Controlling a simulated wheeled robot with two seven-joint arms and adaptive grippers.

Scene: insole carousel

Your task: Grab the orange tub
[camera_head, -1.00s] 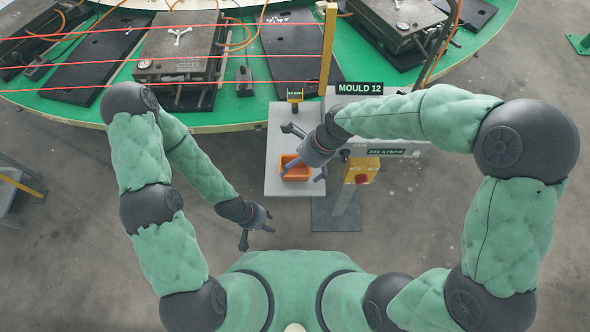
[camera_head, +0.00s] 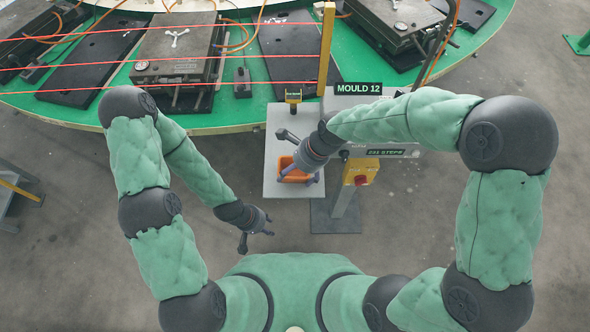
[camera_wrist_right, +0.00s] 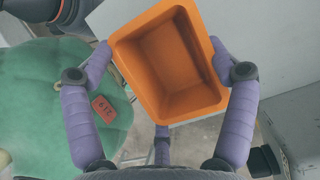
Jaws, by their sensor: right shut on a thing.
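The orange tub (camera_head: 291,168) is on the grey shelf (camera_head: 284,134) in the head view, partly hidden under my right gripper (camera_head: 298,176). In the right wrist view the tub (camera_wrist_right: 150,52) is empty, with its open top facing the camera. My right gripper (camera_wrist_right: 165,60) has its purple fingers at opposite sides of the tub and is shut on it. I cannot tell whether the tub is lifted off the shelf. My left gripper (camera_head: 261,232) is below and left of the shelf, away from the tub, with its fingers apart and nothing between them.
The green carousel (camera_head: 230,118) with moulds lies behind the shelf, with red beams (camera_head: 200,60) strung in front. A yellow post (camera_head: 327,45) stands at the shelf's back. A yellow box with a red button (camera_head: 360,178) is just right of the shelf.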

